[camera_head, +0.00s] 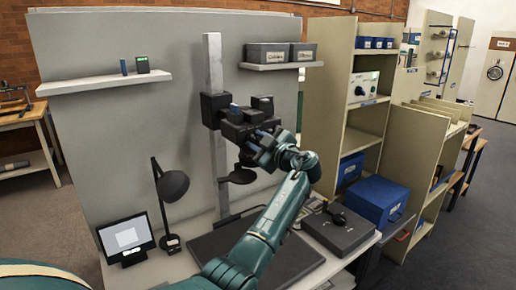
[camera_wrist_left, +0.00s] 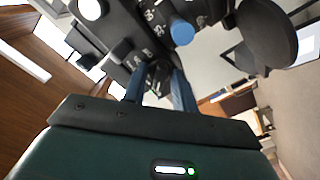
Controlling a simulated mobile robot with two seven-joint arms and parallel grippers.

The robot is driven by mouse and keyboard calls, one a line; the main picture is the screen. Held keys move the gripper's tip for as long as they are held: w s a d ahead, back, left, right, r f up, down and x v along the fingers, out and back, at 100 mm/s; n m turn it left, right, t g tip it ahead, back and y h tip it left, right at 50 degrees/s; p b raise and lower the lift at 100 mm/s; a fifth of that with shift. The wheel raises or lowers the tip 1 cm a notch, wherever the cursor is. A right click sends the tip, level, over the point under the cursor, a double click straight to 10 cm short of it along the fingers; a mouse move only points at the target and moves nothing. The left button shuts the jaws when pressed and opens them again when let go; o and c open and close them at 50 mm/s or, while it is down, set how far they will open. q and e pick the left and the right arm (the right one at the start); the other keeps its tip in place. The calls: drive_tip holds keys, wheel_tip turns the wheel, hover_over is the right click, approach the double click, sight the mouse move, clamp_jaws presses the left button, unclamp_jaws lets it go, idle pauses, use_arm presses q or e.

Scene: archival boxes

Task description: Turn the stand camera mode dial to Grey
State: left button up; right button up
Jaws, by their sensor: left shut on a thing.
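The stand camera (camera_head: 240,120) is a black body on a grey upright column in front of a grey panel. My left gripper (camera_head: 262,146) is up against its front. In the left wrist view, my left gripper's blue fingers (camera_wrist_left: 160,88) are closed around a small dark dial (camera_wrist_left: 157,72) on the camera's black face. White markings surround the dial, too small to read, so its setting cannot be told. A blue-capped knob (camera_wrist_left: 182,32) sits beside it, apart from the fingers. My right gripper is not in view.
Below are a dark baseboard (camera_head: 275,262), a black desk lamp (camera_head: 172,186), a small screen (camera_head: 126,238) and a dark grey box (camera_head: 340,228). A shelf (camera_head: 280,66) with two grey boxes is above right. Blue boxes (camera_head: 376,198) stand on the right.

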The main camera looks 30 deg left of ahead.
use_arm(q)
drive_tip(key=m+b, duration=0.3)
drive_tip(key=shift+f+m, duration=0.25)
drive_tip(key=shift+m, duration=0.05)
drive_tip(key=m, duration=0.2)
drive_tip(key=shift+r+m+b, duration=0.15)
drive_tip(key=shift+m+b, duration=0.25)
drive_tip(key=shift+m, duration=0.9)
drive_tip(key=m, duration=0.2)
drive_tip(key=shift+r+m, duration=0.1)
drive_tip(key=shift+m, duration=0.3)
drive_tip(key=m+p, duration=0.1)
drive_tip(key=m, duration=0.1)
drive_tip(key=shift+m, duration=0.4)
drive_tip(key=m+p, duration=0.1)
drive_tip(key=m, duration=0.2)
drive_tip(key=shift+m+p, duration=0.3)
drive_tip(key=shift+m, duration=0.2)
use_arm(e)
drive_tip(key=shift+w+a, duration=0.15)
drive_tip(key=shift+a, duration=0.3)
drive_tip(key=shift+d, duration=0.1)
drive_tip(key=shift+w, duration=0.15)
